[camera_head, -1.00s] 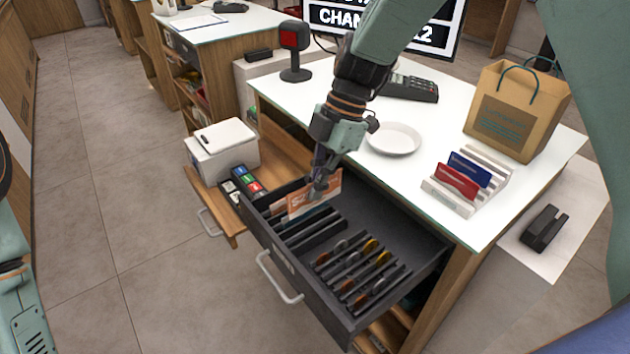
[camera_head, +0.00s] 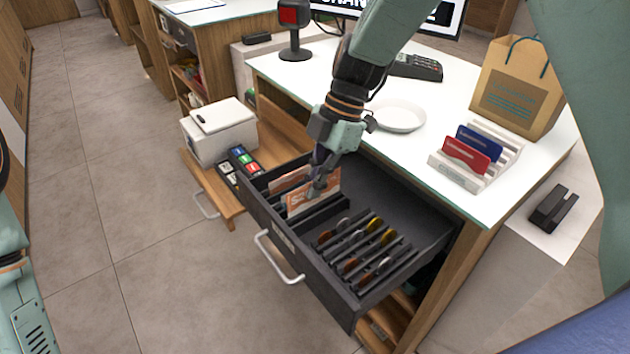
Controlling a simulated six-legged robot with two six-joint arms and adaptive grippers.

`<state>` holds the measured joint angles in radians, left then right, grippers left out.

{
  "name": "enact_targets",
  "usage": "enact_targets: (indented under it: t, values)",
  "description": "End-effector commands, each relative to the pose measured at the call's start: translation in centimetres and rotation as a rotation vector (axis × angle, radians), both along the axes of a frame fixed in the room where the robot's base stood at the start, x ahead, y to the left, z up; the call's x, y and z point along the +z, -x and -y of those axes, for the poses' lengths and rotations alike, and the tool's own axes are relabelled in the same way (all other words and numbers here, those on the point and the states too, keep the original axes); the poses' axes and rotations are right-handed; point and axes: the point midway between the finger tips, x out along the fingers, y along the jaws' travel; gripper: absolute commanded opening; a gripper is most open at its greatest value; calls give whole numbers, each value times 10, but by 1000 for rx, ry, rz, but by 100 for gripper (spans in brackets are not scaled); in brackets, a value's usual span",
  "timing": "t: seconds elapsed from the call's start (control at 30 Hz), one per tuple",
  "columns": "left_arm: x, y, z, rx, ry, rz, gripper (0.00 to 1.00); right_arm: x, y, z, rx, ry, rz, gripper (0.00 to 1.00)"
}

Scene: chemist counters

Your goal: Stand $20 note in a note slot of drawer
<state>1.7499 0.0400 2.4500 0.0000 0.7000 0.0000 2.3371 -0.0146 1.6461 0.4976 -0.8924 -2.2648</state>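The orange-and-white $20 note (camera_head: 300,203) is upright in my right gripper (camera_head: 317,188), which is shut on its upper part. The note is over the note slots in the far-left part of the open dark drawer (camera_head: 385,190). Its lower edge meets the black slot dividers (camera_head: 325,214); I cannot tell how deep it sits. Another orange note (camera_head: 287,180) stands just behind it, to the left. My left gripper is out of view; only part of that arm shows at the left edge.
Coins (camera_head: 375,224) stand in racks at the drawer's near right. The white counter (camera_head: 300,72) behind holds a plate (camera_head: 398,116), a card rack (camera_head: 458,182), a paper bag (camera_head: 515,95) and a card terminal (camera_head: 415,66). A white box (camera_head: 222,140) is left of the drawer.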

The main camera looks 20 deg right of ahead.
Motion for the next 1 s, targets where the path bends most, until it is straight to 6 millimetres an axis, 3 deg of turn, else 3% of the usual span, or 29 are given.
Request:
enact_targets:
  t: [1.0]
  values:
    - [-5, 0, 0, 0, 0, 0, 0, -9, 0, -2, 0, 0, 0, 0]
